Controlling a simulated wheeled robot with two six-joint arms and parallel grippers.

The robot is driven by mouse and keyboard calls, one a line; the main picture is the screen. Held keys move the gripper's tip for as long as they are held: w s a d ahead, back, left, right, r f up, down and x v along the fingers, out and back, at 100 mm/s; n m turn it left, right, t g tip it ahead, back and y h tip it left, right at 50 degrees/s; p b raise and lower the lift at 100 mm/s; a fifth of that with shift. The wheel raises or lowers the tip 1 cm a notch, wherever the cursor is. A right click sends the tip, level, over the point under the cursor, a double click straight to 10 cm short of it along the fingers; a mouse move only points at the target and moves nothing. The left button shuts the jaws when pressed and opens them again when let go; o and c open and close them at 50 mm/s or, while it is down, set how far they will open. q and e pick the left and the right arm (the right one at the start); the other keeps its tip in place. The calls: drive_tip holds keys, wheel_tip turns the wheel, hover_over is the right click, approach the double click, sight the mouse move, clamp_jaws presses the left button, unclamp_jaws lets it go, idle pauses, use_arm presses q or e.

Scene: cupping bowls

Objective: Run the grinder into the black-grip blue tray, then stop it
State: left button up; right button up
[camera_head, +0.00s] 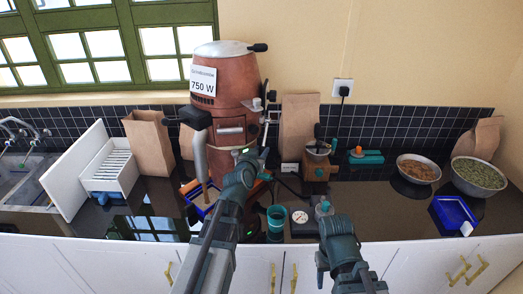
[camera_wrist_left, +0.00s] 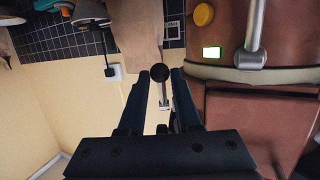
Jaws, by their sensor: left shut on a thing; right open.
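The grinder (camera_head: 228,75) is a large copper-brown machine marked 750 W, standing at the wall. A thin brown streak (camera_head: 206,194) shows below its grey spout (camera_head: 199,160). My left gripper (camera_head: 258,158) is at the grinder's right side. In the left wrist view its fingers (camera_wrist_left: 162,88) are closed around a thin metal lever with a black ball knob (camera_wrist_left: 160,72). My right gripper (camera_head: 337,222) is open and empty over the counter's front edge.
Another blue tray (camera_head: 455,214), with a white grip, lies at the right near two bowls, one of brown beans (camera_head: 418,169) and one of green beans (camera_head: 478,176). A teal cup (camera_head: 276,217) and a scale (camera_head: 300,218) stand between my arms.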

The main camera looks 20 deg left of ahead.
sight(263, 144)
use_arm(q)
drive_tip(key=shift+s+r+p, duration=0.3)
drive_tip(key=shift+s+r, duration=0.2)
drive_tip(key=shift+s, duration=0.05)
drive_tip(key=shift+s+r, duration=0.1)
drive_tip(key=shift+r, duration=0.05)
drive_tip(key=shift+s+r+p, duration=0.4)
drive_tip(key=shift+r+p, duration=0.1)
drive_tip(key=shift+p, duration=0.15)
drive_tip(key=o, duration=1.1)
drive_tip(key=shift+c, duration=0.2)
drive_tip(key=shift+s, duration=0.1)
